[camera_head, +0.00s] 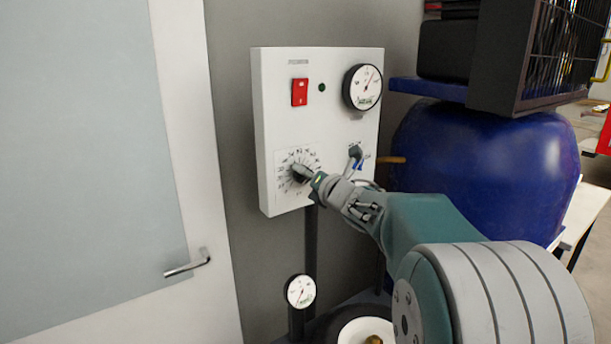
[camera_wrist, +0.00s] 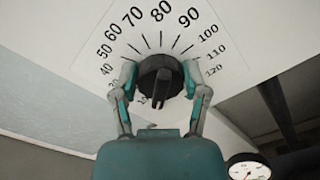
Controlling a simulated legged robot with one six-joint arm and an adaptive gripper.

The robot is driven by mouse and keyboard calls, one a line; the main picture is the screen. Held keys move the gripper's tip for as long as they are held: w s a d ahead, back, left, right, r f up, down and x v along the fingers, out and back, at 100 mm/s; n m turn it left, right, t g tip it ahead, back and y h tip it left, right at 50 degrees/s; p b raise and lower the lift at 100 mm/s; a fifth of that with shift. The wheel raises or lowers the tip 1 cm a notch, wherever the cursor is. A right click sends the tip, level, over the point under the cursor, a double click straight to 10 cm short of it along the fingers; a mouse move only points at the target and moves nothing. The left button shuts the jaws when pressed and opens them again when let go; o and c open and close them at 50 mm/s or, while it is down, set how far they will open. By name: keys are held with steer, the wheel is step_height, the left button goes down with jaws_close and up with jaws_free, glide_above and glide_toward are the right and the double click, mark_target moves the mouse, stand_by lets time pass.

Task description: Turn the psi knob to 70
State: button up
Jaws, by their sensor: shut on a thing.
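The psi knob (camera_wrist: 158,72) is dark and round, on a white dial plate with printed numbers. In the wrist view the 70 and 80 stand above it, with the lower numbers to the left and the higher ones to the right. A small pale mark shows near the knob's lower edge; I cannot tell which number the knob points to. My gripper (camera_wrist: 160,80) has one finger on each side of the knob and is shut on it. In the head view the knob (camera_head: 298,171) sits low on the left of the white control box (camera_head: 327,120), partly hidden by my gripper (camera_head: 306,175).
A red switch (camera_head: 299,92) and a round gauge (camera_head: 362,87) are higher on the box. A small lever (camera_head: 355,152) is right of the knob, close to my wrist. A blue tank (camera_head: 480,165) stands right. A lower gauge (camera_head: 300,291) and a white door (camera_head: 100,170) are nearby.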

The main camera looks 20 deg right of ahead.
steer(key=shift+f, duration=0.35)
